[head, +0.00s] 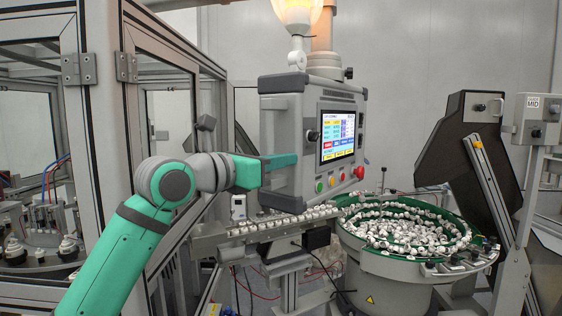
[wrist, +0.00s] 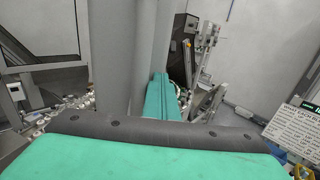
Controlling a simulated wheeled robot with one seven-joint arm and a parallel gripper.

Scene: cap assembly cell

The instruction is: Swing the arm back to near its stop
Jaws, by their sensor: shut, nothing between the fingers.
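A grey control panel (head: 310,130) with a lit screen (head: 337,137) hangs from a support column (head: 321,62) in the middle of the head view. A grey upright handle (head: 282,115) is on its left side. My gripper (head: 286,161) is shut and empty, reaching in from the left at the handle's mid-height. In the wrist view my green fingers (wrist: 160,88) lie together, just right of tall grey upright parts (wrist: 135,60). I cannot tell whether they touch the panel or handle. No stop for the swing arm can be made out.
A green-rimmed bowl feeder (head: 405,228) full of small caps stands below right of the panel. A cap-filled rail (head: 285,220) runs just under the panel. A framed glass enclosure (head: 105,90) stands left. A lit lamp (head: 298,14) is above.

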